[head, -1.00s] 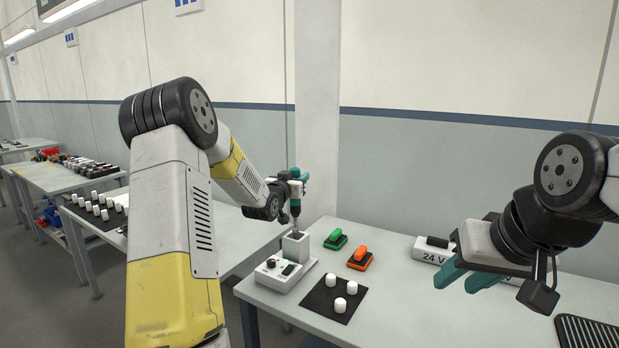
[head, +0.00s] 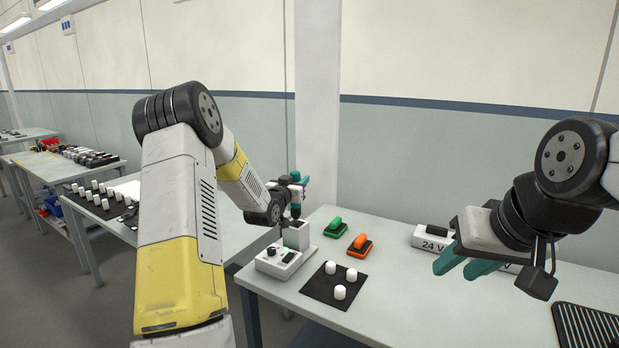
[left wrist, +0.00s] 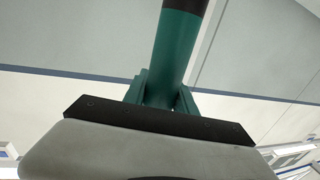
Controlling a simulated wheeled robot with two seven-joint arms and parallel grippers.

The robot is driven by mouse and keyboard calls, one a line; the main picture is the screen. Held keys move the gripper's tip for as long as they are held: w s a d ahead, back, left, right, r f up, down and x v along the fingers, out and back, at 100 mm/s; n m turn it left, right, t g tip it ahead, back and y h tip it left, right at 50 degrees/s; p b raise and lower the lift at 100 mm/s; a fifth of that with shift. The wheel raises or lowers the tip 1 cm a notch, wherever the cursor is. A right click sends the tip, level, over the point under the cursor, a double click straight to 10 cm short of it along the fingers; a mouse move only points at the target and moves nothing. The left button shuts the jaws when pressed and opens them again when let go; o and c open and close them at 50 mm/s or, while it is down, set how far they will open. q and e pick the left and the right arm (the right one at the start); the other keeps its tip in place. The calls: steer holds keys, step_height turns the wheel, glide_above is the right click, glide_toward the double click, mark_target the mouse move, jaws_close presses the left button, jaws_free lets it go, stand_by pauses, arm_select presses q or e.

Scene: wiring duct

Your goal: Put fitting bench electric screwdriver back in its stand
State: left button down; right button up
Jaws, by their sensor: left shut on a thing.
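The electric screwdriver (head: 296,196) is teal and black and upright, with its lower end at the top of its stand. My left gripper (head: 294,183) is shut on the screwdriver's body. In the left wrist view the teal screwdriver (left wrist: 180,45) stands between the teal fingers of my left gripper (left wrist: 160,92). The stand is a light grey block (head: 296,237) joined to a control box (head: 278,260) with a black knob. How deep the tip sits in the block cannot be told. My right gripper (head: 468,268) hangs empty over the right of the bench, its fingers apart.
A black mat (head: 320,290) with white cylinders lies in front. A 24 V box (head: 433,240) is behind my right gripper. A ribbed black mat (head: 590,325) lies at the right.

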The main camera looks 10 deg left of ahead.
arm_select(q)
steer(key=shift+f, duration=3.15)
steer(key=c, duration=0.9)
jaws_free()
steer(key=shift+f, duration=0.1)
steer(key=shift+s+a, duration=0.2)
steer(key=shift+s, duration=1.1)
steer(key=shift+s+a, duration=0.2)
steer(key=shift+s, duration=1.05)
steer(key=shift+s+a, duration=0.2)
steer(key=shift+s, duration=1.1)
